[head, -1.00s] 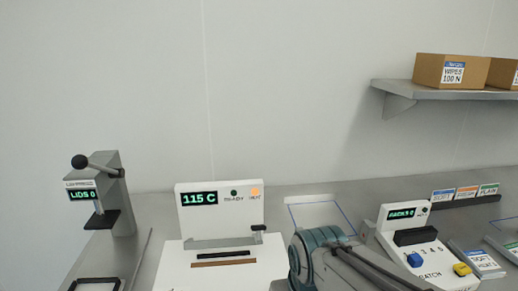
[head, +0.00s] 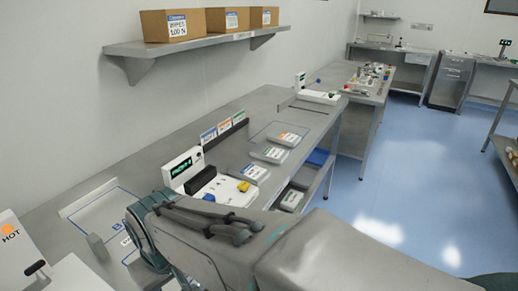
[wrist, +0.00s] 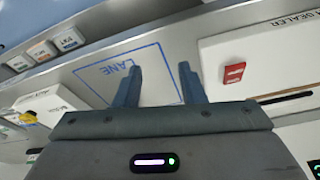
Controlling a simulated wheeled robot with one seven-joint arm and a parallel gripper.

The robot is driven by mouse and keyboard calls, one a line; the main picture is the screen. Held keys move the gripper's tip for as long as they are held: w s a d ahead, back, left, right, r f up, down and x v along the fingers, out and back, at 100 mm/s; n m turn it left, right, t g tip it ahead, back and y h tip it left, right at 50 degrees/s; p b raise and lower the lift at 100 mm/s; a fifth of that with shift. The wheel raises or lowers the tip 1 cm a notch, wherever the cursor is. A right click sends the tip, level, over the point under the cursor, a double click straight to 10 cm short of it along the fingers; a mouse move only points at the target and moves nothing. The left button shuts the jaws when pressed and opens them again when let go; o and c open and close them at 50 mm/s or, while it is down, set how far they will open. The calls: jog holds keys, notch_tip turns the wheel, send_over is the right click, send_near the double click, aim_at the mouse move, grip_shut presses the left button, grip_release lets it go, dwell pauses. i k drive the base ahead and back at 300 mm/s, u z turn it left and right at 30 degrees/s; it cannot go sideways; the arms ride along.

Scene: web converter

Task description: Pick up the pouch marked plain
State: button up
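Pouches lie flat in a row on the bench right of a white counter machine: one with a blue label (head: 255,173), one with a green label (head: 269,154) and one with an orange label (head: 286,139). Their words are too small to read now. The upright card with a green stripe (head: 240,117) read PLAIN in the earlier head view, so the green-labelled pouch may be the plain one. My gripper (wrist: 160,77) is open and empty above the blue LANE outline (wrist: 128,70), away from those pouches. Its fingers are hidden in the head view.
The counter machine (head: 205,180) stands between my arm and the pouches. Another pouch (head: 291,200) lies on a lower shelf. A wall shelf (head: 190,45) with boxes hangs above. A sealer (wrist: 260,60) with a red block (wrist: 233,72) is right of my gripper.

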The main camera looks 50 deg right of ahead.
aim_at(270, 154)
jog(key=z, duration=2)
jog(key=k, duration=0.6)
jog(key=z, duration=0.9)
jog(key=i, duration=2.25)
jog(key=u, duration=1.5)
jog(key=i, duration=1)
jog(key=u, duration=0.8)
